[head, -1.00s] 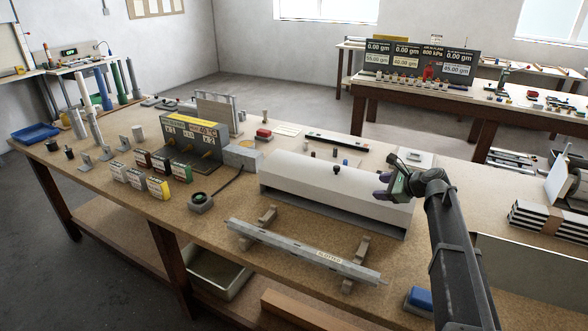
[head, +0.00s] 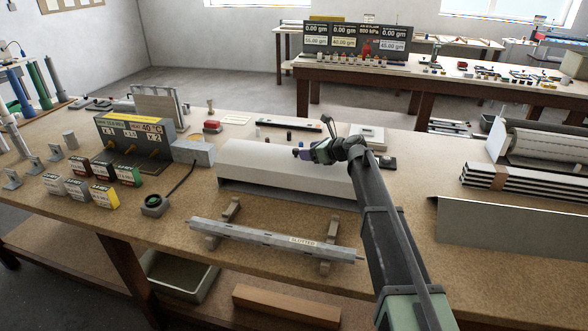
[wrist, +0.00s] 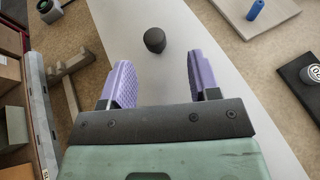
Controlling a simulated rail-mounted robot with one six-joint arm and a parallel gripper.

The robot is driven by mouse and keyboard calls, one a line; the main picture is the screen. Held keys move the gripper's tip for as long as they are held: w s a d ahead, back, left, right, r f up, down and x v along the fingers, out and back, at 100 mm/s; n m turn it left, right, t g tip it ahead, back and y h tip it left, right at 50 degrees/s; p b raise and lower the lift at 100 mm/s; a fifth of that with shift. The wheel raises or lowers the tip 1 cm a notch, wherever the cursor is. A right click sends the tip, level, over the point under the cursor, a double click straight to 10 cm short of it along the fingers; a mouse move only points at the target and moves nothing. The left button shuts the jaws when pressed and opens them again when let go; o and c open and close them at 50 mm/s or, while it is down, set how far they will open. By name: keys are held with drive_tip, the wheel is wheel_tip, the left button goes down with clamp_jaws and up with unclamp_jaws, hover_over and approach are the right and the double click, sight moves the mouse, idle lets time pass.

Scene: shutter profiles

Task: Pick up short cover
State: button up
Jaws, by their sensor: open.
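A long white cover (head: 255,160) with a rounded top lies on the bench, which I take as the short cover. A dark knob (wrist: 155,40) stands on its top; it also shows in the head view (head: 296,152). My gripper (head: 306,154) is over the cover's right part, close to the knob. In the wrist view my gripper (wrist: 165,80) has its purple fingers apart and empty, with the knob just beyond the fingertips, between their lines. The cover's right end is partly hidden by my arm.
A slotted grey bar (head: 265,236) rests on two supports in front of the cover. A grey sheet-like cover (head: 500,235) and stacked slats (head: 510,182) lie at the right. A display box (head: 135,145) and small labelled blocks (head: 103,196) stand at the left.

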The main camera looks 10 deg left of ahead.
sight(295, 164)
drive_tip(key=b+x, duration=0.1)
drive_tip(key=x, duration=0.4)
drive_tip(key=shift+s+a+r+b, duration=0.1)
drive_tip(key=shift+s+a+b, duration=0.05)
drive_tip(key=shift+a+b, duration=0.2)
drive_tip(key=shift+s+d+r, duration=0.1)
